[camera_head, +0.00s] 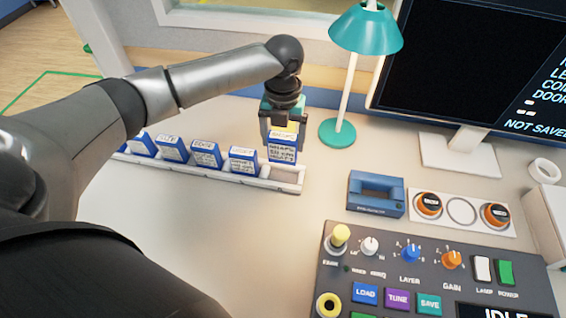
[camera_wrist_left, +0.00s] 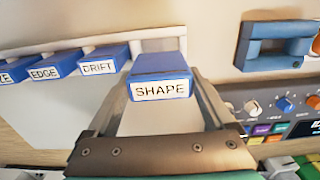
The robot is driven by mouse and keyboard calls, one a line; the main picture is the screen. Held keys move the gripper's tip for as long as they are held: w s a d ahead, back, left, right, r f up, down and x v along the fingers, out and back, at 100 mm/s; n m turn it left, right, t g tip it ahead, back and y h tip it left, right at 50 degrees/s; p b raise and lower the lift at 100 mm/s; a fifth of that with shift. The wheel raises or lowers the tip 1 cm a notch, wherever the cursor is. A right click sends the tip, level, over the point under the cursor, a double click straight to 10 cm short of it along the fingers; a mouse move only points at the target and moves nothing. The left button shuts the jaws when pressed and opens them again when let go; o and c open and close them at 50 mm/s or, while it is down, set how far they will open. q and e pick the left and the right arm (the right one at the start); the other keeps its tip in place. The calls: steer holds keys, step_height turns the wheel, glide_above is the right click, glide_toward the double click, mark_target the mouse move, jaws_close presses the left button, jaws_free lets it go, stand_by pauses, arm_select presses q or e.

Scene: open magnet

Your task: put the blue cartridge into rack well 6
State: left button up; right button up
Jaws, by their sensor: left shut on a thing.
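The blue cartridge (camera_head: 282,153) has a white label, which reads SHAPE in the left wrist view (camera_wrist_left: 161,89). My left gripper (camera_head: 283,136) is shut on it, with a finger on each side, and points down. The cartridge is upright at the right end of the white rack (camera_head: 287,186), over the last well. I cannot tell whether its lower edge is inside the well. Several other blue cartridges with white labels stand in the rack to its left, the nearest being the DRIFT one (camera_head: 243,160). My right gripper is not in view.
A teal lamp (camera_head: 337,132) stands close behind and right of the gripper. A blue handled block (camera_head: 376,194), a plate with orange knobs (camera_head: 462,211) and a control panel (camera_head: 440,270) lie to the right. A monitor stands behind. The table in front of the rack is clear.

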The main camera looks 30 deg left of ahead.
mark_target(283, 162)
arm_select(q)
steer(key=shift+f+b, duration=0.75)
steer(key=shift+f, duration=3.25)
steer(key=shift+f, duration=0.2)
steer(key=o, duration=1.2)
steer(key=shift+c, duration=0.2)
step_height(283, 162, up, 12)
steer(key=shift+r+p, duration=0.2)
steer(key=shift+p, duration=1.05)
